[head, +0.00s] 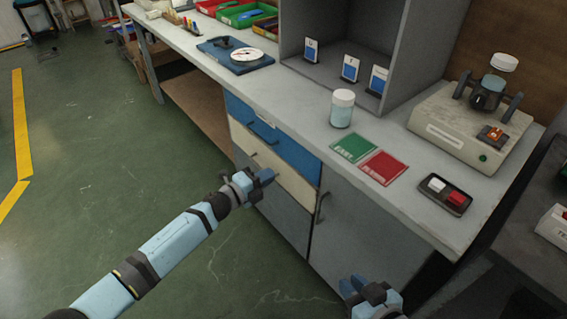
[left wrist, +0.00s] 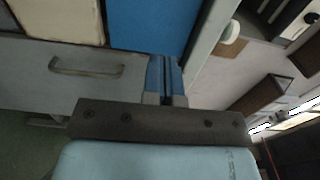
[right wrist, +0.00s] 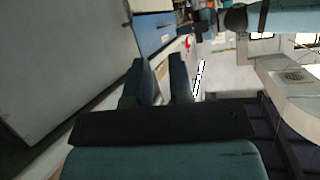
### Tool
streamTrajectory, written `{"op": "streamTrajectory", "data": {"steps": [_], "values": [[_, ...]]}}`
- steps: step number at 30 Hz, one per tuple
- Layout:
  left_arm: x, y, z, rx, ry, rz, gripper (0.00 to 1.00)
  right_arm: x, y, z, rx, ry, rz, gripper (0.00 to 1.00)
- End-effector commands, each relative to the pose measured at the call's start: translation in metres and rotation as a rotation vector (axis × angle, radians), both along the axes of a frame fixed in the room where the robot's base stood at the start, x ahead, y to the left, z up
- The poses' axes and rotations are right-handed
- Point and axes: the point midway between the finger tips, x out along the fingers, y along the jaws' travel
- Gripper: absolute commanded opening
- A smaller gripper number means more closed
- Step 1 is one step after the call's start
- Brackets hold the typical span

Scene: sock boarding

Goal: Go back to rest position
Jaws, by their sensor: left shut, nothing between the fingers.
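My left gripper (head: 266,177) is in front of the bench's drawers, below the worktop edge, with its arm reaching in from the lower left. In the left wrist view its blue fingers (left wrist: 165,78) are together with nothing between them. My right gripper (head: 352,284) is low at the bottom of the head view, in front of the grey cabinet door (head: 350,245). In the right wrist view its fingers (right wrist: 160,80) stand apart with an empty gap. Neither gripper visibly touches the bench.
The worktop (head: 310,135) carries a white-lidded jar (head: 342,108), a green card (head: 354,148), a red card (head: 383,168), a small dark tray (head: 445,208) and a beige machine (head: 465,125). Blue and cream drawers (head: 285,180) face my arms. Green floor (head: 110,150) lies open to the left.

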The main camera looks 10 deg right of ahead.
Motion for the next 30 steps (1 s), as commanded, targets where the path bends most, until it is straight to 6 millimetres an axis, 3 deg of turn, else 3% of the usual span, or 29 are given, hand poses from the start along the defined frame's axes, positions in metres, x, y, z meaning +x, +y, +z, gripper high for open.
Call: {"op": "streamTrajectory", "data": {"steps": [6,13,16,20,30], "values": [[-0.014,0.021,0.0,0.0,0.0,0.0,0.0,-0.001,-0.002,-0.001,-0.01,0.015,-0.002,0.2],[-0.016,0.023,0.001,0.0,0.0,-0.001,0.0,-0.001,-0.002,0.0,-0.013,0.015,-0.002,0.2],[-0.016,0.023,0.014,0.0,0.0,-0.001,0.0,-0.001,-0.003,0.009,-0.017,0.019,-0.003,0.2],[-0.015,0.023,0.055,-0.001,-0.001,-0.001,0.0,-0.002,-0.005,0.032,-0.03,0.032,-0.006,0.2],[-0.015,0.023,0.182,0.0,0.0,-0.001,0.0,-0.011,-0.017,0.091,-0.09,0.088,-0.016,0.2]]}}
